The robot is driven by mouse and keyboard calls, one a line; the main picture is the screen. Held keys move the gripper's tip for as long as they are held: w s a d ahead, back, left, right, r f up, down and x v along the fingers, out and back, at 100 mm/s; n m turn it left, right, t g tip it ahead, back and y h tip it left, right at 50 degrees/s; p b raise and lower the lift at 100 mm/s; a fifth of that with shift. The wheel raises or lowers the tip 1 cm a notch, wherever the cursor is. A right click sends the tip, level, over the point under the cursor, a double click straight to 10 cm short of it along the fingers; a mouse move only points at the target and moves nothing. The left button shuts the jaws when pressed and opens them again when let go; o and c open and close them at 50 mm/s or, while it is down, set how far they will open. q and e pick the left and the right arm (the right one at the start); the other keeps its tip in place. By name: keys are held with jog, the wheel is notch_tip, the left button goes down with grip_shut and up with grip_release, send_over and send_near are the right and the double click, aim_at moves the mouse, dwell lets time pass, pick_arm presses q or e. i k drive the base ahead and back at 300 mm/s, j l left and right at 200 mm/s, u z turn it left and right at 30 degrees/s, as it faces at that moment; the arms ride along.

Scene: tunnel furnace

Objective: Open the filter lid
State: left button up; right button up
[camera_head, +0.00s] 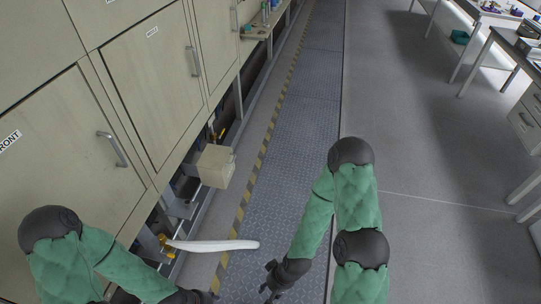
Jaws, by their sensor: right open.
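A beige box-shaped housing (215,166) sticks out from under the cabinet front; I cannot tell for sure whether it is the filter or its lid. Below it, a long white bar (212,246) points right from a brass-coloured fitting beside the lower frame. My right gripper (267,284) is open and empty, low over the metal walkway, right of and below the bar's tip and apart from it. My left arm comes in at the lower left; its dark gripper (208,297) shows only partly at the bottom edge, and its fingers cannot be made out.
Tall beige cabinet doors (152,85) with metal handles line the left. A patterned metal walkway (290,120) with a yellow-black striped edge runs beside them. The grey floor (420,210) to the right is clear, up to workbenches (510,45) at the far right.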

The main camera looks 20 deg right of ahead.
aim_at(214, 157)
jog(key=z, duration=0.2)
jog(key=i+l+u, duration=0.4)
jog(key=i+l, duration=0.5)
jog(key=i, duration=0.05)
